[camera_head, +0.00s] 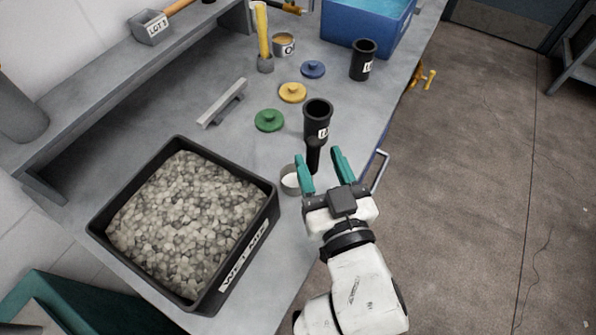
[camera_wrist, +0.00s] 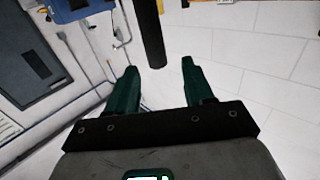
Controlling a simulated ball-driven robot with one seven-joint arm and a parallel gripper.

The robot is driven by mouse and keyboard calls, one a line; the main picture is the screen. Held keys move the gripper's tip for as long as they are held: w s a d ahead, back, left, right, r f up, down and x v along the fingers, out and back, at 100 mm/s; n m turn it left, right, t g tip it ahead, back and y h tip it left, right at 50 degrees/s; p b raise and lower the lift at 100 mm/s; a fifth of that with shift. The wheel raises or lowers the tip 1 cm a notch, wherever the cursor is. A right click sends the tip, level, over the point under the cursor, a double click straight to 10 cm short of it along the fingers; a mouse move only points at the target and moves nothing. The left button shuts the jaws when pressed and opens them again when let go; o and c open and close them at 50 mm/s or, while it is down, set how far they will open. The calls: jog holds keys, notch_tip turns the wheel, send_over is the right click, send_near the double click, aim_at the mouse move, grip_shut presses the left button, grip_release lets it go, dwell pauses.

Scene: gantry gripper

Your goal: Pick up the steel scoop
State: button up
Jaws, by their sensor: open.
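A grey, open-fronted metal scoop (camera_head: 152,28) with a wooden handle and a "LOT 1" label rests on the raised shelf at the upper left of the head view. It looks like the steel scoop. My gripper (camera_head: 324,160) is far from it, over the table's right edge, with its teal fingers apart. A black rod (camera_head: 313,152) shows between the fingers in the head view; the fingers do not close on it. The wrist view shows the open gripper (camera_wrist: 160,72) and a dark rod (camera_wrist: 149,30) reaching down between the fingertips. I cannot tell what the rod belongs to.
A black tray of wet mix (camera_head: 272,215) fills the near left of the table. A black labelled cup (camera_head: 318,108) and a small tin (camera_head: 290,185) stand near my gripper. Coloured lids, a grey bar (camera_head: 222,103) and a blue tub (camera_head: 350,30) are farther back.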

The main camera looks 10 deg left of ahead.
aim_at(316, 151)
jog(key=x, duration=0.3)
jog(key=p+x, duration=0.1)
jog(key=shift+w+f, duration=0.3)
jog(key=shift+w, duration=0.15)
jog(key=c, duration=0.9)
